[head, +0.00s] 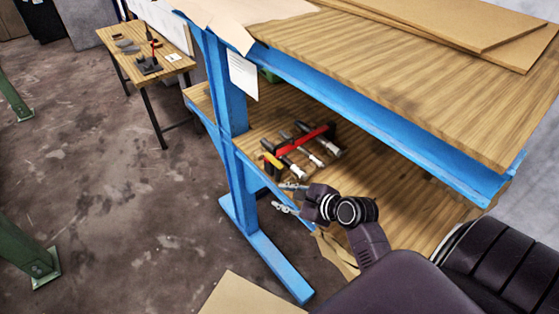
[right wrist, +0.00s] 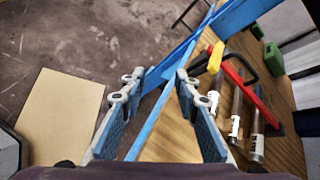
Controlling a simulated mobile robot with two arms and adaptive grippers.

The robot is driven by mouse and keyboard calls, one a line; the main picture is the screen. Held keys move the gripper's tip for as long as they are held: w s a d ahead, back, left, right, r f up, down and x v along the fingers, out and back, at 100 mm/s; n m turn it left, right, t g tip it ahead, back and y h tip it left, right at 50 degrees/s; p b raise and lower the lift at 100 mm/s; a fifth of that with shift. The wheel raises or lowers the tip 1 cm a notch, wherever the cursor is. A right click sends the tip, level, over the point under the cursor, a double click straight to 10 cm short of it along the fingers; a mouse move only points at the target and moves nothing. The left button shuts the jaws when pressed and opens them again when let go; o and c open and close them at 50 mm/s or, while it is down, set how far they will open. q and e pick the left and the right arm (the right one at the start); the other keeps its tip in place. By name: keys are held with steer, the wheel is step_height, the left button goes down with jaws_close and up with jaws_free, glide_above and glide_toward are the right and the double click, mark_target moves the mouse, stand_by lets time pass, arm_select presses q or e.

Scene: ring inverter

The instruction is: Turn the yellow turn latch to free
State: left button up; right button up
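My right gripper (head: 286,198) is beside the lower shelf of the blue-framed workbench in the head view. In the right wrist view its two fingers (right wrist: 160,85) are spread apart, with nothing between them. A small yellow part (head: 272,161) shows by the tools on the lower shelf, just beyond the fingertips. It also shows in the right wrist view (right wrist: 215,58), to the right of the fingers and apart from them. I cannot tell whether this part is the turn latch; no latch is clearly visible. My left gripper is not in view.
Red and black tools (head: 315,147) lie on the wooden lower shelf (head: 375,180). The thick upper benchtop (head: 400,75) overhangs it. A blue leg (head: 228,90) stands left of the tools. A small table (head: 120,40) stands farther back left. Open floor (head: 120,200) lies left.

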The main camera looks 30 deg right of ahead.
mark_target(276, 161)
steer(key=w+d+r+m+t, duration=0.2)
steer(key=w+d+r+m, duration=0.1)
steer(key=d+r+m, duration=0.4)
steer(key=shift+m+h, duration=0.5)
steer(key=shift+m, duration=0.1)
steer(key=x, duration=0.3)
steer(key=f+x, duration=0.1)
steer(key=x, duration=0.2)
steer(key=a+x, duration=0.1)
steer(key=x, duration=0.1)
steer(key=shift+f+p, duration=0.3)
steer(key=shift+p, duration=0.1)
steer(key=shift+c, duration=0.4)
jaws_close()
